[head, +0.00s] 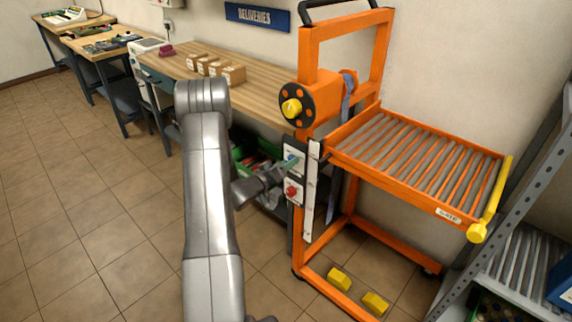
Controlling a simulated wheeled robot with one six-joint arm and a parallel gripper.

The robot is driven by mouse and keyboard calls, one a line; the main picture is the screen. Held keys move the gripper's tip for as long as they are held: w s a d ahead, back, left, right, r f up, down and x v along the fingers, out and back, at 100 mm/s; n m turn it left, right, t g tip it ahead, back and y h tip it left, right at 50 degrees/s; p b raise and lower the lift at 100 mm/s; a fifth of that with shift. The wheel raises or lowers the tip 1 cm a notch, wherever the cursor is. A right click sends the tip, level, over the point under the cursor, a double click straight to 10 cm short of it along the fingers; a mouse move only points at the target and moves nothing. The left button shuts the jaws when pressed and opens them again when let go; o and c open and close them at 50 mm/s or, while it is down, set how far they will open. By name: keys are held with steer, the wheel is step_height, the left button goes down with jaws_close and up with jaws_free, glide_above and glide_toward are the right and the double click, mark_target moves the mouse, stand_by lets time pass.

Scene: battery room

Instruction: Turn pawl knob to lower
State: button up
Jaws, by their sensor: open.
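An orange lift frame (306,80) with a roller platform stands right of centre. A white strip on its left post carries two small plates. The upper plate (295,158) has a small teal knob or lever (292,162), partly covered by my gripper. The lower plate has a red knob (292,191). Higher up is a black disc with a yellow knob (291,108). I see no readable label saying which is the pawl knob. My gripper (285,168) is open, at the upper plate beside the teal part; whether it touches is too small to tell.
The roller platform (478,213) juts right with a yellow stop bar at its end. Yellow blocks (340,279) lie at the lift's base. A wooden bench (262,92) with small boxes stands behind. A metal shelf (530,150) is at right. The floor at left is clear.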

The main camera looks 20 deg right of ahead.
steer(key=c, duration=1)
steer(key=shift+f+b, duration=0.15)
steer(key=shift+b, duration=0.3)
steer(key=shift+s+m+b, duration=0.1)
steer(key=shift+m+b, duration=8.9)
steer(key=shift+b, duration=1.45)
